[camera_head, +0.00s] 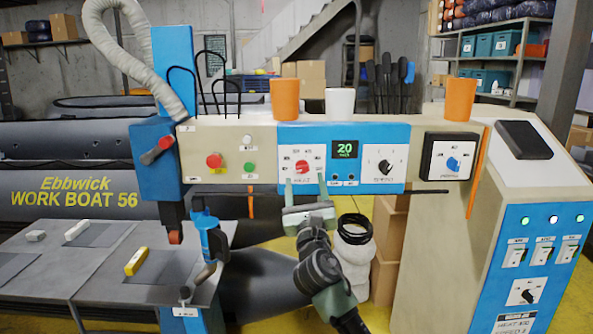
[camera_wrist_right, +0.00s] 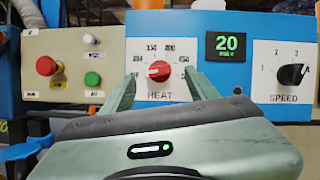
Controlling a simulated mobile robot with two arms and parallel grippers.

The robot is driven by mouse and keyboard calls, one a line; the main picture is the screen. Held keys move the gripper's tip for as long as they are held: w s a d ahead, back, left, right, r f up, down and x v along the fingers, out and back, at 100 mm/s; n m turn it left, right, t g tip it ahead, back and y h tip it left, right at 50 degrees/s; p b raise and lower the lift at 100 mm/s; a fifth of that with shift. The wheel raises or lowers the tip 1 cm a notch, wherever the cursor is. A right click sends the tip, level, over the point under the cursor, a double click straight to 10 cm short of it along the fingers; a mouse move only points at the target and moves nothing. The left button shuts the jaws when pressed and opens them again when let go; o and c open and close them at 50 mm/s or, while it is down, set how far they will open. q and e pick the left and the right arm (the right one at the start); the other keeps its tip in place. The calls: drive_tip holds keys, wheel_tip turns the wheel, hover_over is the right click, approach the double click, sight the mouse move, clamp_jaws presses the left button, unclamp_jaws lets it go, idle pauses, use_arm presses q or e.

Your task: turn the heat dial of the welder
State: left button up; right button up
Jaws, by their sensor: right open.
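The welder's control panel (camera_head: 318,138) is blue and faces me. Its red heat dial (camera_head: 302,166) sits above the label HEAT, with a ring of number marks around it. In the right wrist view the dial (camera_wrist_right: 160,70) has a white mark on its left side. My right gripper (camera_head: 305,186) is open, just in front of and below the dial. In the right wrist view its two fingertips (camera_wrist_right: 160,79) stand left and right of the dial; I cannot tell whether they touch it. The display (camera_head: 344,149) reads 20. My left gripper is not in view.
A black speed dial (camera_head: 385,167) is right of the display. Red (camera_head: 214,160) and green (camera_head: 249,167) buttons are left of the panel. Orange and white cups (camera_head: 340,101) stand on top. A grey table (camera_head: 50,248) is at left, a switch cabinet (camera_head: 540,240) at right.

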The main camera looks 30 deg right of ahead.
sight(301, 172)
drive_tip(key=x, duration=0.4)
drive_tip(key=shift+w+p, duration=0.3)
drive_tip(key=shift+w, duration=0.15)
clamp_jaws()
